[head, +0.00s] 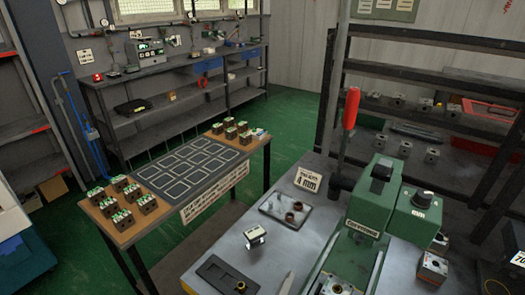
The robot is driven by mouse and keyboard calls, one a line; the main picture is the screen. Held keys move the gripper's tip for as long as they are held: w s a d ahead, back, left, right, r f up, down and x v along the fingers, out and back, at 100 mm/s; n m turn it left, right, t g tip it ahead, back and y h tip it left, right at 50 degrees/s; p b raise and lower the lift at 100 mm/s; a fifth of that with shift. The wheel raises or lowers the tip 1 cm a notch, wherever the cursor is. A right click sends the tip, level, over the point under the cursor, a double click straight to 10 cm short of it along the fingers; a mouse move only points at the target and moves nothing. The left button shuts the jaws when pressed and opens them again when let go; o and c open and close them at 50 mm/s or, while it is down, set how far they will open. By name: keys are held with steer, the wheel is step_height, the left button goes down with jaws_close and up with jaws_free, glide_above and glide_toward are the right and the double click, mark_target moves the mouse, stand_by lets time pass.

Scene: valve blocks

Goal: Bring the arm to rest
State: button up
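My gripper and arm do not show in the head view, so I cannot see their pose or whether the gripper is open or shut. No task object is named apart from the arm. In front of me a green bench machine (357,238) with an upright red-handled lever (351,108) stands on a grey workbench (219,240). A small block with a pale top (255,237) sits alone on the bench, left of the machine.
A tray (270,205) with ring-like parts and a dark fixture plate (212,268) lie on the bench. Behind it, a table with an outlined dark mat (187,168) bears valve blocks (127,191) at both ends. A dark shelf rack (400,57) stands right. Green floor (290,112) is open beyond.

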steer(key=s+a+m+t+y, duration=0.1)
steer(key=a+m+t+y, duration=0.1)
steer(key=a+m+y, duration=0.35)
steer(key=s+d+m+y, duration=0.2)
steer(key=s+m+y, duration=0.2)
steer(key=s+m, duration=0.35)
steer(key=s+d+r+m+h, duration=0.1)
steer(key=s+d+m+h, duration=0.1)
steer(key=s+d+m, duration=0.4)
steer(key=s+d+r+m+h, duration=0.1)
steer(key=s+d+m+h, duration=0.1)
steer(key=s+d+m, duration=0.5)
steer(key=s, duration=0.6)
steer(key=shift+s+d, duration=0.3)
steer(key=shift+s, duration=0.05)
